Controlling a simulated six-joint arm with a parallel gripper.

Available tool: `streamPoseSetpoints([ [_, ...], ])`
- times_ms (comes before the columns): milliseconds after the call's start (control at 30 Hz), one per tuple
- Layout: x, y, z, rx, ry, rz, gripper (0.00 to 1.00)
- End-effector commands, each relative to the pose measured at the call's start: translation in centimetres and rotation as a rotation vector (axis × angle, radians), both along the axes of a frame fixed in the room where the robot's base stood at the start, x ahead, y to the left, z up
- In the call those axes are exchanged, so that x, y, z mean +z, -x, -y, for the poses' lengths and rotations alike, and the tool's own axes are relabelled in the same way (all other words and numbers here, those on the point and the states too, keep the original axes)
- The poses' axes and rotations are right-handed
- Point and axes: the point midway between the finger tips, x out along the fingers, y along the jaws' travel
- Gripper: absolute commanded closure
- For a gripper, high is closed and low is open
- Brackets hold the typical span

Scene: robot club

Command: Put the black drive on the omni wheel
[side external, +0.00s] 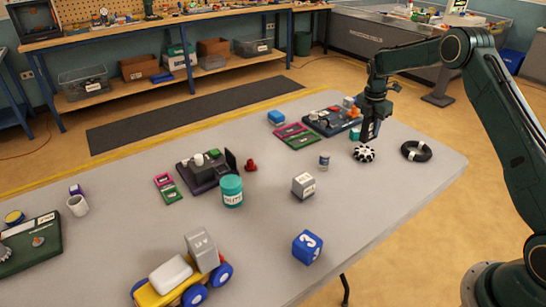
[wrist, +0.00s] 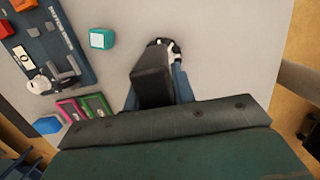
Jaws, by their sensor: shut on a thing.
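My gripper (side external: 371,118) is at the far right part of the table in the side external view. It is shut on the black drive (wrist: 152,72), a dark block standing out between the fingers in the wrist view. In the side external view the drive is hard to tell from the dark fingers. The omni wheel (side external: 363,154), black with white rollers, lies on the table just below my gripper. In the wrist view the omni wheel (wrist: 170,46) shows only in part behind the far end of the drive. A gap between drive and wheel seems to show in the side external view.
A dark blue board with parts (side external: 330,121) and a teal cube (side external: 354,134) are left of my gripper. A black ring with white marks (side external: 416,151) lies to the right. A small can (side external: 324,162) and a grey cube (side external: 303,186) stand nearer.

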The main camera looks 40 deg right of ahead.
Motion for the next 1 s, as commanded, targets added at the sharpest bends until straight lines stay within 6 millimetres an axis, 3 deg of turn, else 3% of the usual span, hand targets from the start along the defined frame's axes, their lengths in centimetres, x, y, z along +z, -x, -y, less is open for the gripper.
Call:
streamPoseSetpoints([
  [167,-0.5,0.0,0.0,0.0,0.0,0.0,1.0],
  [533,-4.1,0.0,0.0,0.0,-0.001,-0.001,1.0],
  [1000,-4.5,0.0,0.0,0.0,0.0,0.001,1.0],
])
